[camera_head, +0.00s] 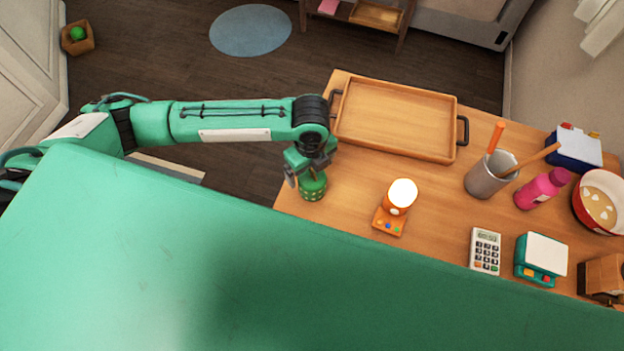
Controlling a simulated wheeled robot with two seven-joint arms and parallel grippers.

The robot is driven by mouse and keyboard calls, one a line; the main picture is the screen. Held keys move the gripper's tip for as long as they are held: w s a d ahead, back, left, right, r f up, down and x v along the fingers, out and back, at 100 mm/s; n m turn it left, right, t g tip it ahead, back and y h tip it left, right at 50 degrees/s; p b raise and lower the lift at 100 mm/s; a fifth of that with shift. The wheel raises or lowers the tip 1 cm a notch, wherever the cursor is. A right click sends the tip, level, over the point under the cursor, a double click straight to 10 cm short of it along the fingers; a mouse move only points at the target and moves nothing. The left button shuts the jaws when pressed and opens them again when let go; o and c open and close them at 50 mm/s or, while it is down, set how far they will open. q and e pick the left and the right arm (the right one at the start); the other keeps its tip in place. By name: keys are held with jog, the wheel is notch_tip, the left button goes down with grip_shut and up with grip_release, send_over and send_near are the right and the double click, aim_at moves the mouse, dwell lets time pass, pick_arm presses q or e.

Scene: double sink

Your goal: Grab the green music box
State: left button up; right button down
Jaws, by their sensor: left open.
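The green music box (312,191) is a small round green object with light dots, standing near the left edge of the wooden table. My left gripper (311,172) is directly over it, pointing down, with its jaws open. The gripper covers the top of the music box. I cannot tell whether the fingers touch it. My right gripper does not show.
A wooden tray (395,118) lies behind on the table (345,205). An orange lamp (398,197) stands right of the music box. Farther right are a cup (487,178) with sticks, a pink bottle (540,190), a calculator (485,250) and a bowl (590,226).

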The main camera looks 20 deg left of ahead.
aim_at(311, 174)
pick_arm(q)
notch_tip(311, 174, down, 5)
jog(key=p, duration=0.2)
jog(key=shift+w+f+p, duration=0.1)
jog(key=shift+w+p, duration=0.05)
jog(key=shift+p, duration=0.25)
jog(key=shift+f, duration=0.3)
jog(key=c, duration=1.1)
